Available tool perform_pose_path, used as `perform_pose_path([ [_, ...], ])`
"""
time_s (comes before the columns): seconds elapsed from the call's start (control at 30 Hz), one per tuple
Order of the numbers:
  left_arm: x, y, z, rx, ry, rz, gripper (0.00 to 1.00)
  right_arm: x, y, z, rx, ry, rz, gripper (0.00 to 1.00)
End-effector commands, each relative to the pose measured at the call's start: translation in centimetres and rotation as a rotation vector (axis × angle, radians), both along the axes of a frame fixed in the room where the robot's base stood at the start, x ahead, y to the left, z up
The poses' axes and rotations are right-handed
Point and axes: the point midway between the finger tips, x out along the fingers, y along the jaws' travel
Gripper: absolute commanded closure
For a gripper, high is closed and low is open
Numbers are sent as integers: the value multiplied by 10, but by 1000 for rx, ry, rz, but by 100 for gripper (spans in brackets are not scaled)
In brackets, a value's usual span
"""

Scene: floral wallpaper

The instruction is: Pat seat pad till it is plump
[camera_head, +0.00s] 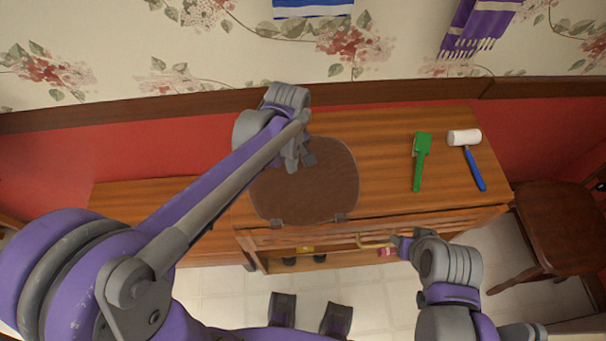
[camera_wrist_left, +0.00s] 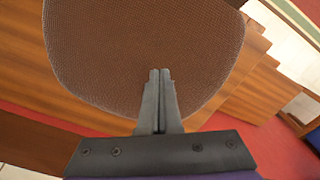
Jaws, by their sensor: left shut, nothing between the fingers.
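The brown seat pad (camera_head: 325,185) lies flat on the wooden cabinet top, with two small ties at its front edge. It fills much of the left wrist view (camera_wrist_left: 140,50) and shows a woven surface. My left gripper (camera_head: 300,164) is over the back part of the pad, with its fingers shut together and empty, and it also shows in the left wrist view (camera_wrist_left: 160,75). I cannot tell whether the fingertips touch the pad. My right gripper (camera_head: 400,241) is low in front of the cabinet, away from the pad; its finger opening is unclear.
A green brush (camera_head: 420,160) and a mallet with a white head (camera_head: 465,138) and blue handle lie on the cabinet top (camera_head: 385,135) to the right. Small items sit on the open shelf below. A dark wooden chair (camera_head: 565,215) stands at the right. A red wall is behind.

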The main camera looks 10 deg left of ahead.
Motion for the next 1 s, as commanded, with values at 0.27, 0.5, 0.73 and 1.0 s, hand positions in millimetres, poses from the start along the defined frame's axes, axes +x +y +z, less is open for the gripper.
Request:
perform_pose_path([
  [0.27,0,0,-8,0,1,0,100,-2,0,-6,0,3,0,50],
  [0.5,0,0,-20,0,1,0,100,-4,0,-16,0,7,0,50],
  [0.73,0,0,-32,0,1,0,100,-5,0,-25,0,10,0,50],
  [1.0,0,0,-36,1,1,0,100,-6,0,-28,0,11,0,50],
])
